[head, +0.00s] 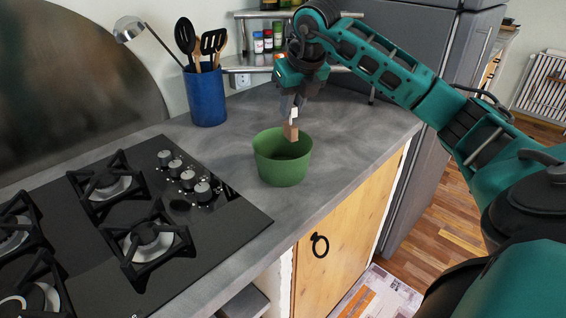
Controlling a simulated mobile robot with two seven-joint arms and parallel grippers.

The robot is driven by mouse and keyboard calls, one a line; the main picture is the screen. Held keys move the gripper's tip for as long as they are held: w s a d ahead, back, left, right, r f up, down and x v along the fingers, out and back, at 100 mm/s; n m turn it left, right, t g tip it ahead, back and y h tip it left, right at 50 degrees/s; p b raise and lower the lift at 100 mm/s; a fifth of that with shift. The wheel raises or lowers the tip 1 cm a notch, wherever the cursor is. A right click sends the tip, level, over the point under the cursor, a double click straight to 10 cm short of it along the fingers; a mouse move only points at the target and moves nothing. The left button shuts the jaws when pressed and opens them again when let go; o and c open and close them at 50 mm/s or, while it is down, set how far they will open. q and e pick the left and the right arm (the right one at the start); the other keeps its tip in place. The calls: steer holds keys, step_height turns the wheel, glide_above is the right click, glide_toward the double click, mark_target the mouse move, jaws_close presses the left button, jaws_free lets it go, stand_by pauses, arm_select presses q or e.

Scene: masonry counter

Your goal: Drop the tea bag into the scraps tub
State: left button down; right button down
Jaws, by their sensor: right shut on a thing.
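The scraps tub (282,165) is a green open tub on the grey counter, right of the hob. My right gripper (293,112) points down above the tub's back right rim. It is shut on the tea bag (291,131), a small brown piece with a white part at its top. The tea bag hangs over the tub's opening, and its lower end overlaps the inside of the tub in the picture. I cannot tell whether it touches the rim. My left gripper is not in view.
A black hob (130,235) fills the counter's left part. A blue utensil pot (207,95) with spatulas and a ladle stands behind. Spice jars (266,42) sit on a corner shelf. The counter right of the tub is clear up to its edge, near a grey fridge (415,150).

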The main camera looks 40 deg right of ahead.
steer(key=shift+f+b, duration=1.15)
steer(key=shift+f, duration=0.45)
steer(key=c, duration=1)
jaws_free()
steer(key=shift+o, duration=0.2)
steer(key=p+v, duration=0.1)
steer(key=v, duration=1.2)
steer(key=shift+s+f, duration=0.1)
